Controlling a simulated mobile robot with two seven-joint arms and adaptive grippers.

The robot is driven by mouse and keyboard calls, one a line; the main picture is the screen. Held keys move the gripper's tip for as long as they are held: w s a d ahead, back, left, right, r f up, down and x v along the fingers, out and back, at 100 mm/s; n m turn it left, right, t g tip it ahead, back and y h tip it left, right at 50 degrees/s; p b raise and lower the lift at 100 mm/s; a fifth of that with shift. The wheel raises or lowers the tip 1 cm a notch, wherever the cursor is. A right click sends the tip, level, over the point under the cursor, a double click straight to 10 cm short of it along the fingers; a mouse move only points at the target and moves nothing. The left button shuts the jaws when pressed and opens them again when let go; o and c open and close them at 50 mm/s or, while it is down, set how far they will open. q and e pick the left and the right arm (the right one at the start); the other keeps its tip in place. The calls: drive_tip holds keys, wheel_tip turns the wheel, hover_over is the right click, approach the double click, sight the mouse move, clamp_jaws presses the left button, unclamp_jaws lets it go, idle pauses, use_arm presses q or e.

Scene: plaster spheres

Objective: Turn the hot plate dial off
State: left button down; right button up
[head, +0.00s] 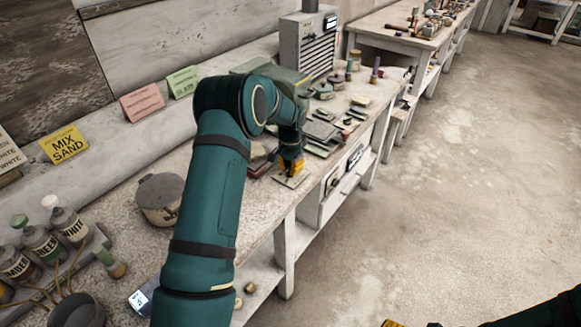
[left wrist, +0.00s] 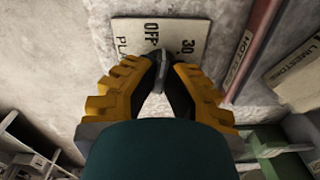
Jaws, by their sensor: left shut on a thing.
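The dial's pale plate (left wrist: 190,36) carries the marks "OFF" and "30" and lies on the bench top. It also shows in the head view (head: 293,181), under my left gripper (head: 291,167). In the left wrist view my left gripper (left wrist: 163,66) has its yellow-backed fingers closed on the narrow grey dial (left wrist: 161,72). The fingers hide most of the dial, so its exact setting is unclear. A dark red block lettered "HOT" (left wrist: 244,52) lies just right of the plate. My right gripper (head: 395,323) is barely visible as a yellow edge at the bottom.
A lidded pot (head: 160,198) stands on the bench left of my left arm. Labelled bottles (head: 70,226) stand at the front left. Flat slabs (head: 322,130) and small jars lie beyond the gripper, before a grey vented box (head: 308,45). The floor at right is clear.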

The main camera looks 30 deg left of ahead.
use_arm(q)
drive_tip(key=shift+s+f+n, duration=0.1)
drive_tip(key=shift+n, duration=2.2)
drive_tip(key=c, duration=1)
unclamp_jaws()
drive_tip(key=shift+c, duration=0.2)
wheel_tip(320, 180, up, 12)
